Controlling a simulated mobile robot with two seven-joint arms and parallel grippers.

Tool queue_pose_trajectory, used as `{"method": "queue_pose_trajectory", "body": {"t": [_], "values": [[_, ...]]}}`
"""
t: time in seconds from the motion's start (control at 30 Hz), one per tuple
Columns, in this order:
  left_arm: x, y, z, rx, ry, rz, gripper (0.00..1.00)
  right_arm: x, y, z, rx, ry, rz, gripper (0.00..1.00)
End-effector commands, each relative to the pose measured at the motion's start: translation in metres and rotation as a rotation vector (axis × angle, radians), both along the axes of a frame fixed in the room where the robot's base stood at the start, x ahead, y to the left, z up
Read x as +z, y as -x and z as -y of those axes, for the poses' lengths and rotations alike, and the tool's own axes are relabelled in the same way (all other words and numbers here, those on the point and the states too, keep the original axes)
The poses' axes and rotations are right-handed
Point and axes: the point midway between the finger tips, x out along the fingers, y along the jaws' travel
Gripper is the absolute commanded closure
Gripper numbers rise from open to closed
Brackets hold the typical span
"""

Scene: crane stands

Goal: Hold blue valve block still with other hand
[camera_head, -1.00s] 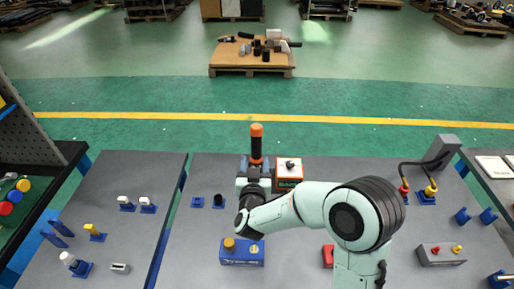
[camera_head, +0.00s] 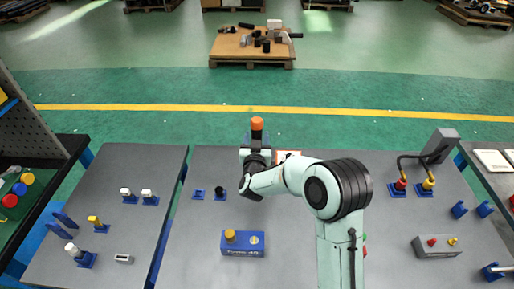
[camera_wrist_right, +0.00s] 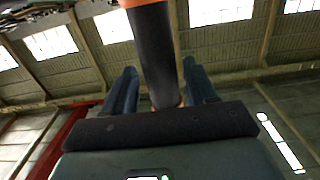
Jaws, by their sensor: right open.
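My left gripper is in neither view.
My right arm hides most of an orange-and-white box (camera_head: 287,154) and a red item. Small blue stands (camera_head: 198,193) are left of the arm. The bench around the valve block is clear.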

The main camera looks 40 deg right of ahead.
Motion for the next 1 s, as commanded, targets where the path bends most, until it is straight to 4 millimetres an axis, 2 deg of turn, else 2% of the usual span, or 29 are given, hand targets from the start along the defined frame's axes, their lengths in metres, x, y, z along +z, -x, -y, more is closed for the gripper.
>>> {"method": "queue_pose_trajectory", "body": {"t": [0.27, 0.43, 0.47, 1.0], "values": [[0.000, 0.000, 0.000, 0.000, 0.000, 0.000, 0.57, 0.000, -0.001, 0.001, 0.000, 0.000, 0.000, 0.44], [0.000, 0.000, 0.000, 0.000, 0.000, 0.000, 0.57, 0.000, -0.001, 0.001, 0.000, 0.000, 0.000, 0.96], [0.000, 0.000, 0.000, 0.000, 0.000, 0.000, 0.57, 0.000, -0.001, 0.001, 0.000, 0.000, 0.000, 1.00], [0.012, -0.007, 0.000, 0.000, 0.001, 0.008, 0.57, 0.023, -0.002, 0.001, 0.000, 0.004, 0.010, 1.00]]}}
